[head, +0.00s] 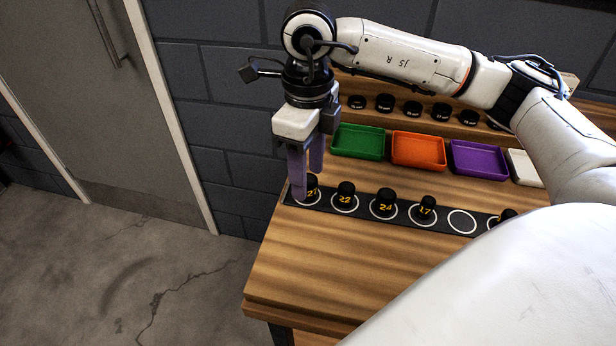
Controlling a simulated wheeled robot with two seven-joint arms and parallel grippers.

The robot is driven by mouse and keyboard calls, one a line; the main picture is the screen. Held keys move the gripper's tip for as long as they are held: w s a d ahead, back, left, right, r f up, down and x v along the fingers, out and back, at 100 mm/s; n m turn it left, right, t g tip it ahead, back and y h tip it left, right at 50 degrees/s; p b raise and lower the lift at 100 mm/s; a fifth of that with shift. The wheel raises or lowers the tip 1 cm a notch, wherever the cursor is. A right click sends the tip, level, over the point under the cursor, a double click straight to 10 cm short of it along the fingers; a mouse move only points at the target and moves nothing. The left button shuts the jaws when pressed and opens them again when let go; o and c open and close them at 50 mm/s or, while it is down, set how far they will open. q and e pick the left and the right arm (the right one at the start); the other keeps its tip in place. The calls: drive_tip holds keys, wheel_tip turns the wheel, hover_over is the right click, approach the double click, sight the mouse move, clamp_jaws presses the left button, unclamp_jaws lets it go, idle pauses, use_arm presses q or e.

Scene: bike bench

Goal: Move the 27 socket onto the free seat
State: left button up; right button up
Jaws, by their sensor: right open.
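A black strip (325,207) on the bench has a row of white-ringed seats. Black sockets with yellow numbers stand upright on several of them. The leftmost socket (313,191) is partly hidden by a finger; its number starts with 2, but the second digit is unclear, 1 or 7. The others read about 22 (345,198), 24 (384,204) and 17 or 27 (427,211). The free seat (462,222) is an empty ring right of these. My right gripper (308,184) is open, pointing down, its purple fingers at the leftmost socket; whether they straddle it is unclear. My left gripper is out of view.
Green (358,142), orange (418,150) and purple (479,160) trays stand behind the strip. Small black pieces line a wooden shelf behind them. Another socket (507,215) is partly hidden by my pale arm. The bench front is clear.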

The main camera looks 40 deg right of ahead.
sight(308, 180)
wheel_tip(308, 180, up, 10)
idle(0.3)
idle(0.4)
